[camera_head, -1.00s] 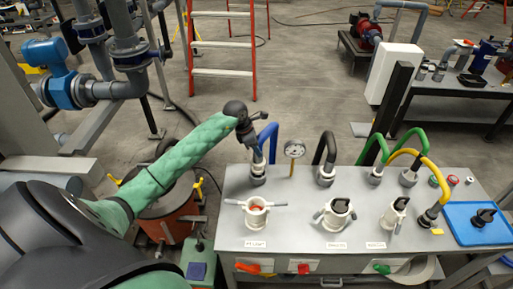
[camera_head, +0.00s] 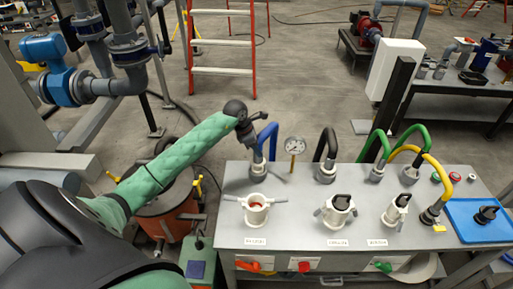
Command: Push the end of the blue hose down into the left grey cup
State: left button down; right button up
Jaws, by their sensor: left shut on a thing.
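The blue hose (camera_head: 272,134) arches up at the left end of the grey bench. Its near leg runs down toward the left grey cup (camera_head: 257,173), which stands upright on the bench top. My left gripper (camera_head: 254,150) comes in from the left and is shut on this near leg, just above the cup. The gripper covers part of the hose, so I cannot tell how deep its end sits in the cup. My right gripper is not in view.
A white fitting with side handles (camera_head: 257,208) stands in front of the cup. A gauge (camera_head: 295,146) and a black hose (camera_head: 327,142) are to the right. Green hoses (camera_head: 412,132), a yellow hose (camera_head: 433,168) and a blue tray (camera_head: 470,232) are farther right.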

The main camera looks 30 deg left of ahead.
pick_arm(q)
jog(key=shift+f+b, duration=1.4)
jog(key=shift+f, duration=0.25)
jog(key=c, duration=0.8)
grip_release()
jog(key=shift+s+a+r+b, duration=0.25)
jog(key=shift+r+b, duration=0.15)
jog(key=shift+r, duration=0.2)
jog(key=b+v, duration=0.2)
jog(key=v, duration=0.4)
jog(key=shift+r, duration=0.2)
